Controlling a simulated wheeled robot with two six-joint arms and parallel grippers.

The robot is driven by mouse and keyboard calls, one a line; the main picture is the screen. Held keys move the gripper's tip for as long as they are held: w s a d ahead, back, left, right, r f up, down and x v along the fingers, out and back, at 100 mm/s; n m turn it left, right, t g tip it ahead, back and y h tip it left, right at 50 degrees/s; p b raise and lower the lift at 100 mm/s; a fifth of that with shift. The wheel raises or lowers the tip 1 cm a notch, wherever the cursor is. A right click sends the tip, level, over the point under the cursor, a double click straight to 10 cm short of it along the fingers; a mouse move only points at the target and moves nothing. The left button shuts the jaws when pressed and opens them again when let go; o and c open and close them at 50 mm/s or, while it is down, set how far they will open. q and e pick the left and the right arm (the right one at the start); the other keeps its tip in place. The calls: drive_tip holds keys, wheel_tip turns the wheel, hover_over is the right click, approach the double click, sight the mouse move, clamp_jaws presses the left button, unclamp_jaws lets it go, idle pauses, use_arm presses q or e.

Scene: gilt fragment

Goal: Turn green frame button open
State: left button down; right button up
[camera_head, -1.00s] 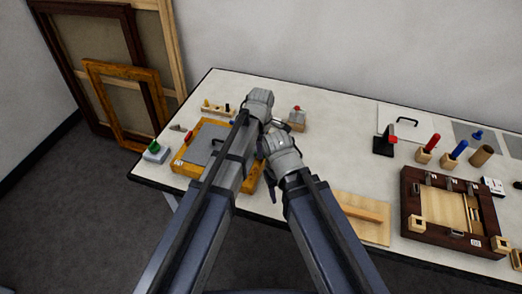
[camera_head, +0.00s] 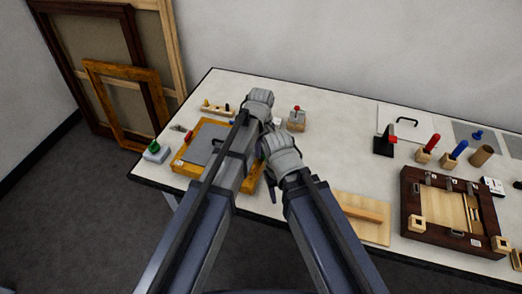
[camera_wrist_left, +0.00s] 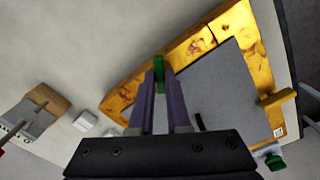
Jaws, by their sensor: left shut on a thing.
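The amber-gilt frame (camera_head: 184,167) lies flat on the table around a grey panel (camera_head: 202,144); it also shows in the left wrist view (camera_wrist_left: 205,40). The green frame button (camera_wrist_left: 160,80) sits at the inner edge of one rail in the left wrist view. My left gripper (camera_wrist_left: 158,72) is shut on it, with both purple fingers against its sides. In the head view my arms hide the button and the left fingertips. My right wrist is close to the left one, and the state of its jaws is unclear.
A yellow button (camera_wrist_left: 278,98) sits on another rail. A block with a green knob (camera_head: 156,152) stands left of the frame, near the table edge. A block with a red knob (camera_head: 297,123) stands behind my wrists. A dark wooden frame (camera_head: 410,200) lies far right.

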use_arm(q)
drive_tip(key=m, duration=0.5)
drive_tip(key=shift+m, duration=0.3)
drive_tip(key=m, duration=0.5)
drive_tip(key=shift+m, duration=0.3)
drive_tip(key=c, duration=0.9)
unclamp_jaws()
drive_tip(key=shift+r, duration=0.15)
use_arm(e)
drive_tip(key=shift+r, duration=0.1)
use_arm(q)
wheel_tip(320, 180, up, 8)
drive_tip(key=p, duration=0.8)
drive_tip(key=shift+f, duration=0.2)
use_arm(e)
wheel_tip(320, 180, up, 8)
drive_tip(key=shift+f, duration=0.2)
